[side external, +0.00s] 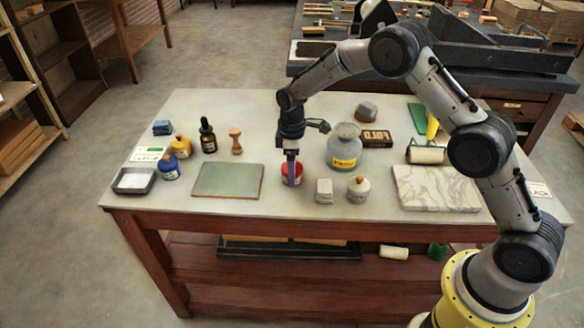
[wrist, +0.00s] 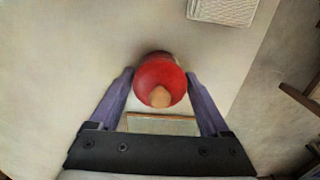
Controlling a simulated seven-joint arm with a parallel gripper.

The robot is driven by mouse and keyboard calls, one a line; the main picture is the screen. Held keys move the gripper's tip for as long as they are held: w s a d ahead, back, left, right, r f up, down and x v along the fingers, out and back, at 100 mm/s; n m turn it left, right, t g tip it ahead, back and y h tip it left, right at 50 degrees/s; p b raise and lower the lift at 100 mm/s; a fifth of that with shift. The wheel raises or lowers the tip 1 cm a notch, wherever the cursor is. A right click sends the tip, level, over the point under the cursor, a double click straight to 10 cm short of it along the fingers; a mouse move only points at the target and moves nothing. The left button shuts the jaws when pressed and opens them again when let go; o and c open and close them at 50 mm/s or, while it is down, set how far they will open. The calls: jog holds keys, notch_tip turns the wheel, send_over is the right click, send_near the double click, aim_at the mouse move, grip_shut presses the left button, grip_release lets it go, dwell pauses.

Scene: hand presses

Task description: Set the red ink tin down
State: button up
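The red ink tin (side external: 292,172) is a small round tin at the front middle of the table, right of the green mat. In the wrist view the red tin (wrist: 158,76) shows its top, with a tan knob, between the two fingers. My gripper (side external: 291,168) points down over it, one finger in front of its side. In the wrist view my gripper (wrist: 160,76) has a finger close against each side of the tin. The tin is low at the tabletop; I cannot tell whether its base touches. Its underside is hidden.
The green mat (side external: 228,180) lies just left of the tin. A grey block (side external: 324,191) and a pale knobbed tin (side external: 358,189) stand close on the right. A big grey jar (side external: 344,150) stands behind right. A marble slab (side external: 436,188) lies farther right. The table's front edge is near.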

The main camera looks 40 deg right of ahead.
jog(key=shift+o, duration=0.9)
notch_tip(320, 180, up, 12)
jog(key=shift+r, duration=0.25)
jog(key=s+d+r+m+t, duration=0.2)
jog(key=s+r+m+t, duration=0.15)
jog(key=s+r, duration=1.15)
jog(key=s+f+m+t, duration=0.1)
jog(key=s+m, duration=0.1)
jog(key=s, duration=0.8)
jog(key=s+d+f+m+t, duration=0.1)
jog(key=s+m, duration=0.2)
jog(key=s, duration=0.8)
jog(key=shift+s+f, duration=0.15)
jog(key=shift+f, duration=0.2)
jog(key=shift+d+m, duration=0.1)
jog(key=shift+m, duration=0.15)
